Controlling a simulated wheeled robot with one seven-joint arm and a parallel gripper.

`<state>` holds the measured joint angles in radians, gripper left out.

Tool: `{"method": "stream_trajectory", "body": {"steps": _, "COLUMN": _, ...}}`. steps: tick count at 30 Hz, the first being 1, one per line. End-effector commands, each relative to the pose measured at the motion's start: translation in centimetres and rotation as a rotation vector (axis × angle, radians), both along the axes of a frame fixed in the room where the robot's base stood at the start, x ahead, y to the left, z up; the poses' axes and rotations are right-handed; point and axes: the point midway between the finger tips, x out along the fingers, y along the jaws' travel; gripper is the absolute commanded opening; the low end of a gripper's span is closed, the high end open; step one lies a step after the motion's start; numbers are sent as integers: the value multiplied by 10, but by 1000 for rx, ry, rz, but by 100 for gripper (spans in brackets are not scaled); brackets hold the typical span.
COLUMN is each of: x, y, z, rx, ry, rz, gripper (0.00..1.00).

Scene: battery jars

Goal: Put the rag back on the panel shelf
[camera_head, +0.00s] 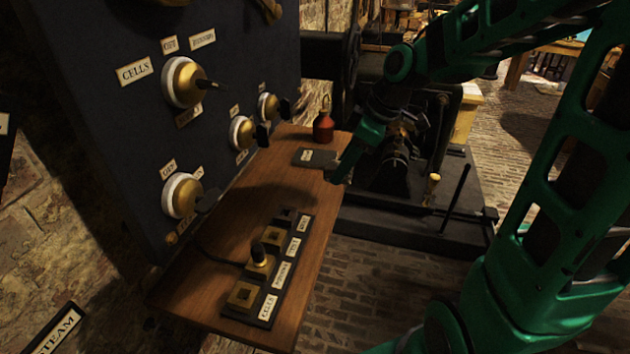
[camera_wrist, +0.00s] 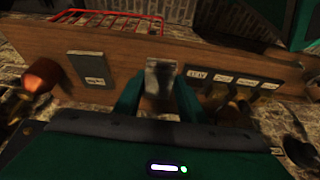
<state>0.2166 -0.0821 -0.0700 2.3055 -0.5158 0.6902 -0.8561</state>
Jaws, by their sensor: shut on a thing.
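The panel shelf (camera_head: 232,205) is a brown wooden board along the foot of the dark panel. My gripper (camera_head: 343,170) is at the shelf's right edge in the head view, beside a dark labelled slab. In the wrist view, my two green fingers (camera_wrist: 158,98) are closed around a small greyish piece of cloth (camera_wrist: 162,76), which looks like the rag. Wood shows behind it. In the head view I cannot make out the rag at the gripper. I cannot tell whether the rag touches the shelf.
The dark labelled slab (camera_head: 315,158) and a red bottle (camera_head: 323,125) stand at the shelf's far end. A strip of labelled brass sockets (camera_head: 270,268) with a plug and cable lies at the near end. The middle of the shelf is clear. A dark machine (camera_head: 400,215) stands beyond.

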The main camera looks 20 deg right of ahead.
Motion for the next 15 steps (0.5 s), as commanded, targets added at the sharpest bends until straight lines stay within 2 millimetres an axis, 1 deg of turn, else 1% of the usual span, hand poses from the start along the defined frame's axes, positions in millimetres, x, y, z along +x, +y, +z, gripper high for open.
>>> {"method": "stream_trajectory", "body": {"steps": 1, "x": 9, "y": 6, "z": -7, "rx": 1, "ry": 3, "rz": 5, "gripper": 16}}
{"method": "stream_trajectory", "body": {"steps": 3, "x": 22, "y": 11, "z": -15, "rx": 1, "ry": 4, "rz": 4, "gripper": 16}}
{"method": "stream_trajectory", "body": {"steps": 9, "x": 54, "y": 25, "z": -36, "rx": 1, "ry": 2, "rz": 3, "gripper": 16}}
{"method": "stream_trajectory", "body": {"steps": 12, "x": 64, "y": 29, "z": -42, "rx": 1, "ry": 1, "rz": 2, "gripper": 16}}
{"method": "stream_trajectory", "body": {"steps": 15, "x": 69, "y": 32, "z": -45, "rx": 1, "ry": -1, "rz": 1, "gripper": 16}}
